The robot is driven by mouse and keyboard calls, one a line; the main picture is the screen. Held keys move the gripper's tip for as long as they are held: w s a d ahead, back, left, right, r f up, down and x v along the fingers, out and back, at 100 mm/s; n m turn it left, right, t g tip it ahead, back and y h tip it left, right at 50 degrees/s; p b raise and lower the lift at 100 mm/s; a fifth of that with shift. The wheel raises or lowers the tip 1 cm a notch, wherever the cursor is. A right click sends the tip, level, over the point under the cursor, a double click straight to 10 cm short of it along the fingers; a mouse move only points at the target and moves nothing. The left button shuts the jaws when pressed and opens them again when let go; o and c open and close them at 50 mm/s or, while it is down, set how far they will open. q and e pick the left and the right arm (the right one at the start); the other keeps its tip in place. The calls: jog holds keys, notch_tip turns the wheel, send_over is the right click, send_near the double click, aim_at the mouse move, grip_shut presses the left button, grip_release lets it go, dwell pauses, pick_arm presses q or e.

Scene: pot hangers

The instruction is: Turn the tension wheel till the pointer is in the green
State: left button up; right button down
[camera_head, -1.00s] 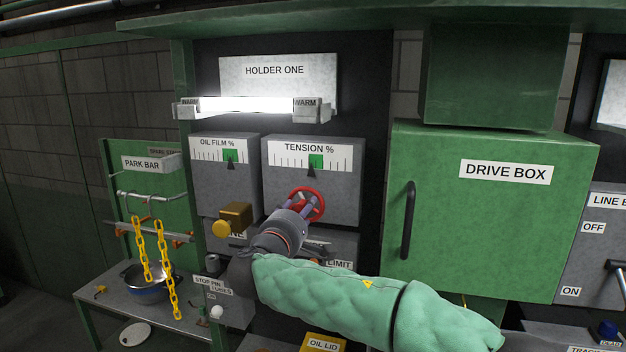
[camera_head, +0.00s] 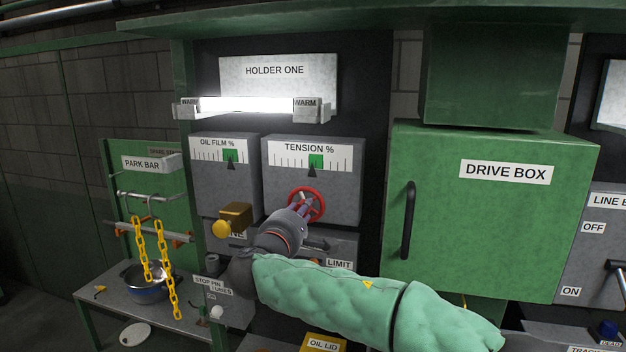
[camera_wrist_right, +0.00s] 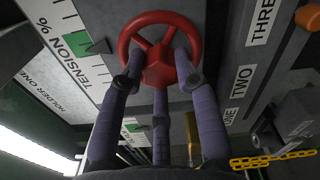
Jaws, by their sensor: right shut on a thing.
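The red tension wheel (camera_head: 318,199) is on the front of the grey TENSION % box (camera_head: 348,190). My right gripper (camera_head: 304,207) is at the wheel, and in the right wrist view its fingers (camera_wrist_right: 160,75) are shut on the wheel's hub and spokes (camera_wrist_right: 150,20). The dark pointer (camera_head: 313,171) stands just under the green band (camera_head: 316,161), within its width and slightly left of its middle. The pointer also shows in the right wrist view (camera_wrist_right: 101,46), beside the green patch (camera_wrist_right: 78,44). My left gripper is not in view.
The OIL FILM % box (camera_head: 205,185) is left of the tension box, with a brass-coloured knob block (camera_head: 237,215) below. The green DRIVE BOX (camera_head: 500,225) stands close on the right. Yellow chains (camera_head: 165,260) hang at the left over a bench with a pot (camera_head: 148,290).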

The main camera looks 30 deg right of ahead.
jog(key=m, duration=0.7)
jog(key=shift+m, duration=0.4)
jog(key=c, duration=0.9)
grip_release()
jog(key=shift+a, duration=0.1)
jog(key=b+v, duration=0.2)
jog(key=v, duration=0.3)
